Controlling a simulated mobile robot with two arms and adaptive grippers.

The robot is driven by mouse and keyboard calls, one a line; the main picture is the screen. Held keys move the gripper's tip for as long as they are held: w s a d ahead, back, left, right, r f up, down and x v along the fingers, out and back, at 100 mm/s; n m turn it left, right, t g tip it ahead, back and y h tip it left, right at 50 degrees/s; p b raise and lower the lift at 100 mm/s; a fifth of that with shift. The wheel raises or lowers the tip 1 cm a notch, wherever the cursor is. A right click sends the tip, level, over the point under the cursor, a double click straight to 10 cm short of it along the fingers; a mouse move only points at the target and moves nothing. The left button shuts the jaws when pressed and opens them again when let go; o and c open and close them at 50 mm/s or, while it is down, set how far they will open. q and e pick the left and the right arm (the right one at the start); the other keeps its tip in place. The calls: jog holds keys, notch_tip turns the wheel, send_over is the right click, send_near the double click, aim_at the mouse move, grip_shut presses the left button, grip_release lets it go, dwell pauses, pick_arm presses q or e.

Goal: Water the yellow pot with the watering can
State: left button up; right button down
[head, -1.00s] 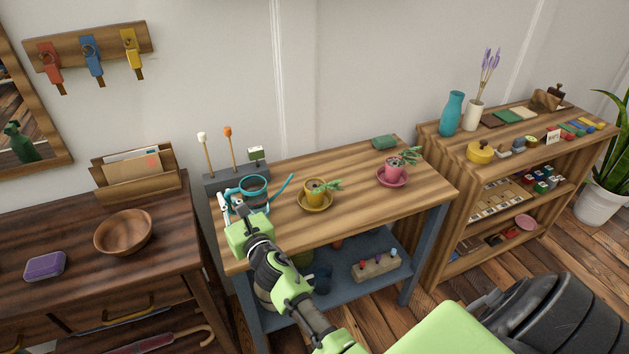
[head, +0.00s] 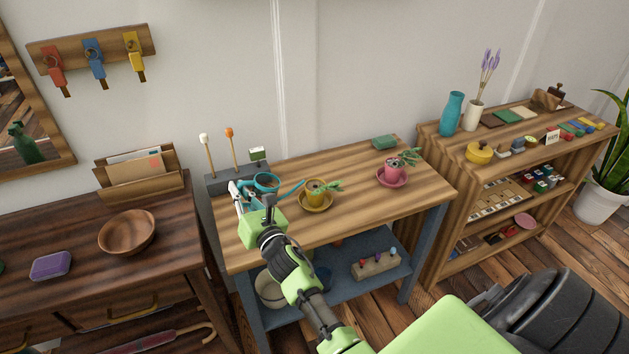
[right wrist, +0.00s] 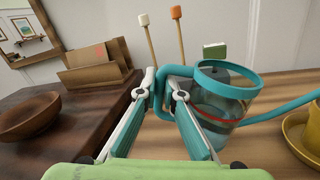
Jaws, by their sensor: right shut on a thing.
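The teal watering can (head: 263,186) is at the left of the wooden table, its spout pointing right, the tip close to the yellow pot's left side. My right gripper (head: 240,196) is shut on the can's handle; in the right wrist view the gripper (right wrist: 163,92) grips the handle of the can (right wrist: 226,88). I cannot tell clearly whether the can's base clears the table. The yellow pot (head: 313,190) stands upright on a yellow saucer (head: 316,209) with a green plant in it. My left gripper is not in view.
A pink pot (head: 388,176) with a plant stands on a saucer farther right. The table's front right is clear.

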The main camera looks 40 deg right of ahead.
jog(key=shift+d+r, duration=0.2)
jog(key=shift+r, duration=0.05)
dwell(0.5)
jog(key=shift+s+d+r+m+p, duration=0.1)
jog(key=shift+d+r+m+p, duration=0.15)
jog(key=shift+r+m+p, duration=0.3)
jog(key=shift+s+d+r+p, duration=0.1)
jog(key=shift+d+r+p, duration=0.2)
jog(key=shift+p, duration=0.2)
jog(key=shift+d+r+m+p, duration=0.2)
jog(key=shift+r+m+p, duration=0.15)
jog(key=shift+r+p, duration=0.2)
